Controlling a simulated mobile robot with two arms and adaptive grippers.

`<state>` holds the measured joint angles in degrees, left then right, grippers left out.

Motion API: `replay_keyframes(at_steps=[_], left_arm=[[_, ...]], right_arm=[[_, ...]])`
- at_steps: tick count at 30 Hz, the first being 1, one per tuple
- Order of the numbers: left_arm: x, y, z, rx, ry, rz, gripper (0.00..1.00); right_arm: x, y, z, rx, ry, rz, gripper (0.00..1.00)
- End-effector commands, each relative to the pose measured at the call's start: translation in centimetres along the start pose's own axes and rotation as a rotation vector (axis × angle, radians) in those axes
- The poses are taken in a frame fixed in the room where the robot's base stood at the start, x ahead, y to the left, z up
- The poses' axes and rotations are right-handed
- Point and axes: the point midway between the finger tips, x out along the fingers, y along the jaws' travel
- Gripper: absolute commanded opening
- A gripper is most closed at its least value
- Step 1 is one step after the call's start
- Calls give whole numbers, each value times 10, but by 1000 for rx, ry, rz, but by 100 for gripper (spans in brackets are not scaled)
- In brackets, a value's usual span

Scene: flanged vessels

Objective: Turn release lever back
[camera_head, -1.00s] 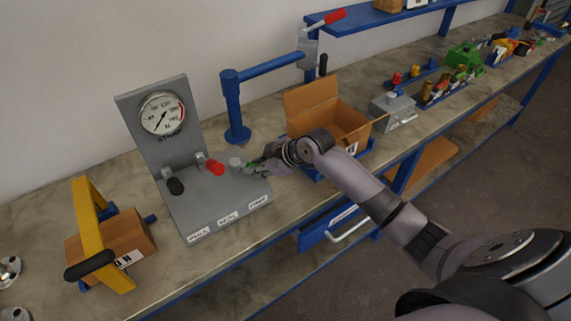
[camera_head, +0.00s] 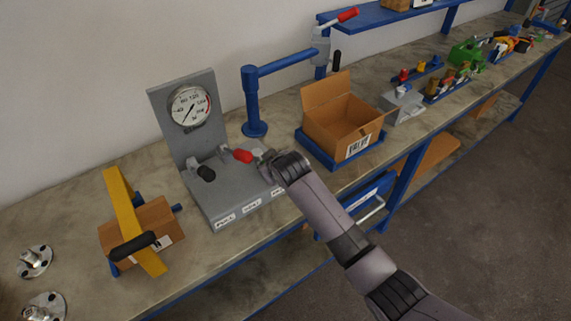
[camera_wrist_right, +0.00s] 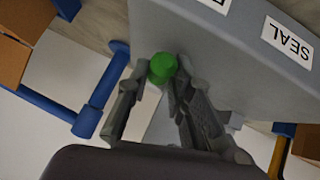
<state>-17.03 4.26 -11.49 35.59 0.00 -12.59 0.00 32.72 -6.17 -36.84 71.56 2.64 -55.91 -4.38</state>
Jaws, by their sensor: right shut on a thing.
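A grey fixture (camera_head: 232,200) with a pressure gauge (camera_head: 190,107) stands on the bench and carries several levers. A black-handled lever (camera_head: 205,173) is at its left and a red-handled lever (camera_head: 243,156) in the middle. My right gripper (camera_head: 268,156) is at the fixture's right side. In the right wrist view a green knob (camera_wrist_right: 162,68) sits between the fingertips of the right gripper (camera_wrist_right: 160,80), which is shut on it. The head view hides this knob behind my gripper. I cannot tell which lever is the release lever. My left gripper is out of view.
An open cardboard box (camera_head: 336,125) stands right of the fixture. A blue post with an arm (camera_head: 253,105) is behind. Label plates, one reading SEAL (camera_wrist_right: 287,42), line the fixture's front.

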Motion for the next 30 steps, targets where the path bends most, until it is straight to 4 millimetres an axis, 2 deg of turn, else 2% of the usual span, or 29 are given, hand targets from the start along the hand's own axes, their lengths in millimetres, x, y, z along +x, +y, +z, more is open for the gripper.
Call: replay_keyframes(at_steps=[6, 16, 17, 25, 30], left_arm=[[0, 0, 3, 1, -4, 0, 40], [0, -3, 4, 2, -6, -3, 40], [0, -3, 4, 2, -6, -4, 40], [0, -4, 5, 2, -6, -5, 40], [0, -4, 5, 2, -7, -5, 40]], right_arm=[[2, -8, -6, 13, 0, 5, 0], [2, -9, -5, 14, -2, 5, 0], [2, -9, -5, 14, -2, 5, 22], [2, -8, -4, 12, -2, 6, 40], [2, -8, -4, 11, -3, 7, 41]])
